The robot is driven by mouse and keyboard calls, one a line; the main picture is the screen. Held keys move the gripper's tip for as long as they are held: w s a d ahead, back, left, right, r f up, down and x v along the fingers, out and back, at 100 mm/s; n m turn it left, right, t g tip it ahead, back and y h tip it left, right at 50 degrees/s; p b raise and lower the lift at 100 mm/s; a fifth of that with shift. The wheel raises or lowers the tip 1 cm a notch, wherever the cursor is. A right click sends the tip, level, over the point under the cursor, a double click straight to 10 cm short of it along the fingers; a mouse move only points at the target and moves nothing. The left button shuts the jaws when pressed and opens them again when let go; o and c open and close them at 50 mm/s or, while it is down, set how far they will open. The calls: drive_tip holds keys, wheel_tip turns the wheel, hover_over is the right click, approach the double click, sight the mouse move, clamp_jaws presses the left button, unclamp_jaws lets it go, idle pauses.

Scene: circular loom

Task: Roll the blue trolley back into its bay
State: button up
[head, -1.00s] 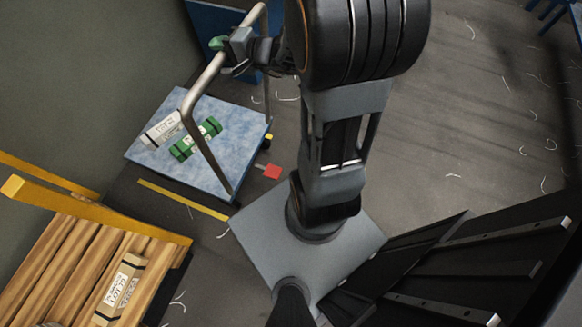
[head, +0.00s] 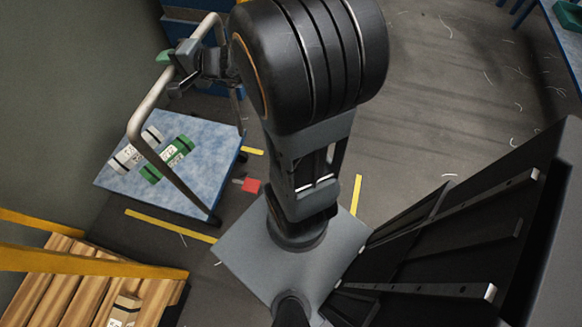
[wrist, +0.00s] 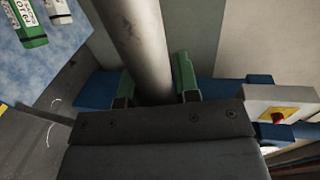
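The blue trolley (head: 205,145) stands at left in the head view, with a mottled blue deck and a bent grey tube handle (head: 146,118). My gripper (head: 180,66) is at the upper part of the handle. In the wrist view its green fingertips (wrist: 156,85) sit on both sides of the handle tube (wrist: 140,40), close against it. Yellow floor lines (head: 170,226) run along the near side of the trolley and beyond its right corner. The wheels are mostly hidden.
A red floor patch (head: 251,185) lies right of the trolley. A wooden-slat rack with yellow rails (head: 90,262) stands at lower left. Blue boxes (head: 195,30) stand behind the handle. A red button on a yellow plate (wrist: 280,116) shows in the wrist view. Floor at upper right is open.

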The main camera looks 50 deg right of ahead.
drive_tip(key=o, duration=0.4)
drive_tip(key=shift+s+d, duration=0.1)
drive_tip(key=shift+d, duration=0.05)
drive_tip(key=shift+r, duration=0.1)
drive_tip(key=shift+o, duration=0.2)
drive_tip(key=shift+r+p, duration=0.4)
drive_tip(key=shift+r, duration=0.95)
drive_tip(key=o, duration=0.3)
drive_tip(key=shift+r, duration=0.3)
drive_tip(key=shift+o, duration=0.2)
